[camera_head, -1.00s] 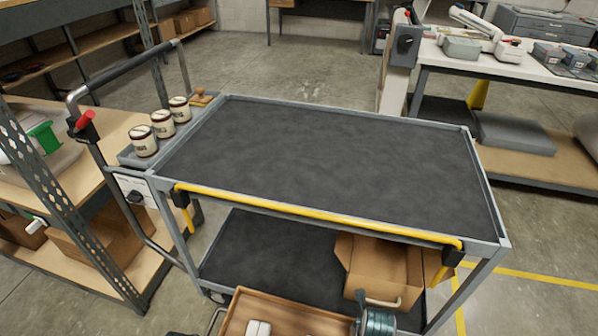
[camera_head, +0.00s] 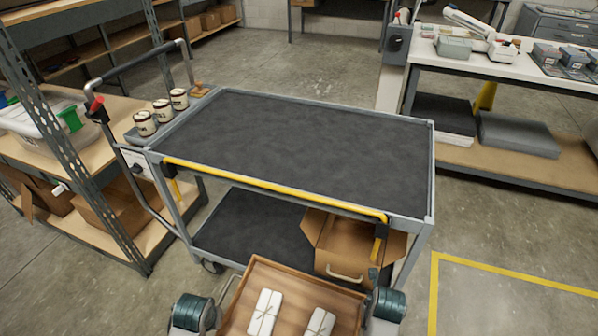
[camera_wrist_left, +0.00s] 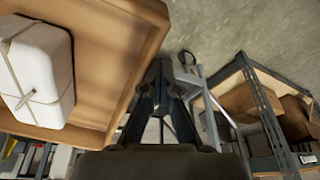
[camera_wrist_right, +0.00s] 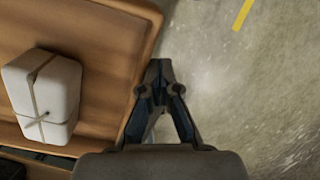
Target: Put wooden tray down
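The wooden tray (camera_head: 345,302) is low in the head view, in front of the cart, with its near part cut off. Two white tied bundles, a left one (camera_head: 265,312) and a right one (camera_head: 318,322), lie in it. My left gripper (camera_wrist_left: 160,68) has its fingers drawn together at the tray's left rim. My right gripper (camera_wrist_right: 158,68) is closed likewise at the right rim. Both appear to hold the tray, though the exact contact is hidden. The cart's dark top deck (camera_head: 300,140) is empty.
Several labelled tins (camera_head: 162,110) stand at the cart's left end. A yellow bar (camera_head: 275,190) runs along its near side. An open cardboard box (camera_head: 318,238) is on the lower deck. Shelving (camera_head: 90,150) stands left, a white-topped bench (camera_head: 480,62) right.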

